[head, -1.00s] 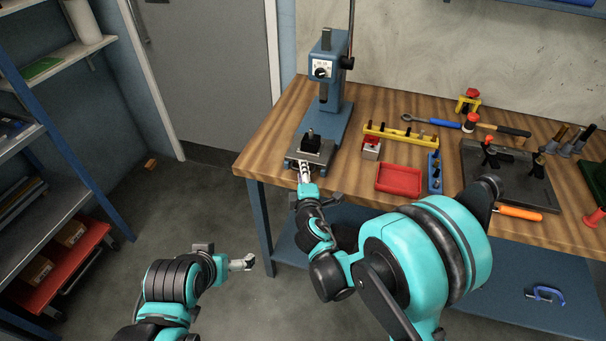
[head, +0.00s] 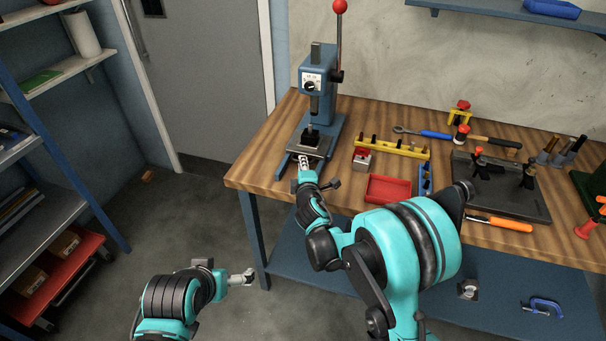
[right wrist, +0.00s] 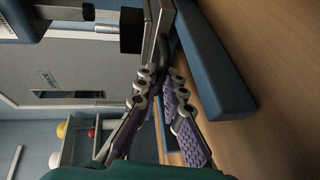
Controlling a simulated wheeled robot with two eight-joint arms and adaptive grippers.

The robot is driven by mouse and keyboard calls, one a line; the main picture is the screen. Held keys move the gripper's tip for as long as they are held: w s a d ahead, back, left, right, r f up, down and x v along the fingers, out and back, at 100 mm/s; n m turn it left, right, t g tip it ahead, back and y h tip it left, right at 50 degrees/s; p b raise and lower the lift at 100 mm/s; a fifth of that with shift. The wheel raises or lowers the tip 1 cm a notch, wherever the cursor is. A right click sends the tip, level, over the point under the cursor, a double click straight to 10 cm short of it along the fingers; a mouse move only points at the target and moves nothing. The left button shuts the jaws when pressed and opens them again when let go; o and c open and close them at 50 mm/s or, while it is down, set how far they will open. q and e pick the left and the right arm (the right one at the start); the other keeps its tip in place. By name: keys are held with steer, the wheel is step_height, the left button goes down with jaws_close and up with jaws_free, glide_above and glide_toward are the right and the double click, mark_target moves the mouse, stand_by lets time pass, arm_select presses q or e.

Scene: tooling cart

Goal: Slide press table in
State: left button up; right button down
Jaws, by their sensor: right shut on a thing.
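The blue arbor press (head: 320,90) stands at the table's left end with its red-knobbed lever raised. Its sliding press table (head: 318,149), a grey plate carrying a black block (head: 310,136), sits on the base almost under the ram. My right gripper (head: 303,164) is at the plate's front edge, shut on it. In the right wrist view the gripper (right wrist: 165,85) has its fingers at the edge of the plate (right wrist: 154,35); the exact contact is partly hidden. My left gripper (head: 247,277) hangs over the floor, apart from everything; its finger gap is too small to judge.
A red-and-grey block (head: 362,159), a yellow rack (head: 393,147) and a red tray (head: 388,189) lie right of the press on the wooden bench (head: 262,150). A dark tray (head: 505,190) with tools is farther right. Shelving stands at left.

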steer(key=c, duration=1.6)
jaws_free()
steer(key=v, duration=1.2)
